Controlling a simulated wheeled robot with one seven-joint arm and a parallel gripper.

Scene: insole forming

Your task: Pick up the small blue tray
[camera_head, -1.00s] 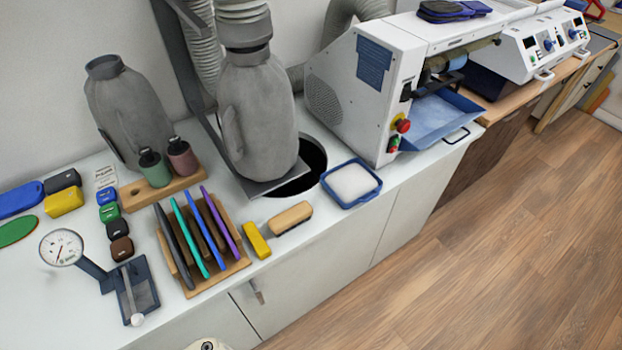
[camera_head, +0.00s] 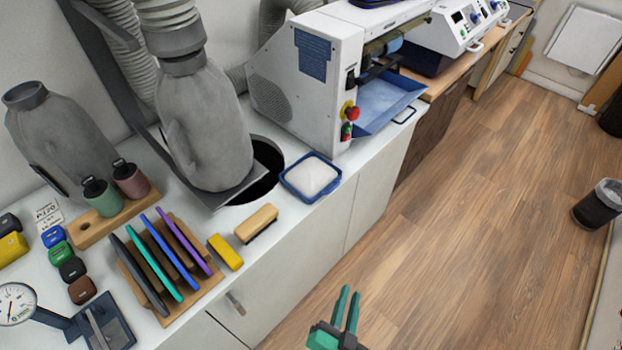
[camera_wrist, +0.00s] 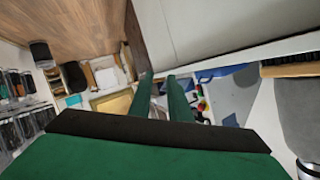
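The small blue tray (camera_head: 325,191) sits on the white counter, close to its front edge, with a white block or fill inside. It is in front of the round dark opening and left of the white machine. My gripper (camera_head: 350,291) has green fingers and is in front of the counter, over the floor area, below and right of the tray in the head view and clear of it. Its two fingers stand apart with nothing between them. In the wrist view the gripper (camera_wrist: 162,78) also shows its fingers apart; I cannot identify the small tray surely there.
A wooden brush (camera_head: 256,223) and a yellow block (camera_head: 225,252) lie left of the tray. The white machine (camera_head: 315,90) has a larger blue tray (camera_head: 385,108) at its front. A rack (camera_head: 190,288) holds several coloured sheets. Open floor lies right; a bin (camera_head: 594,208) stands there.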

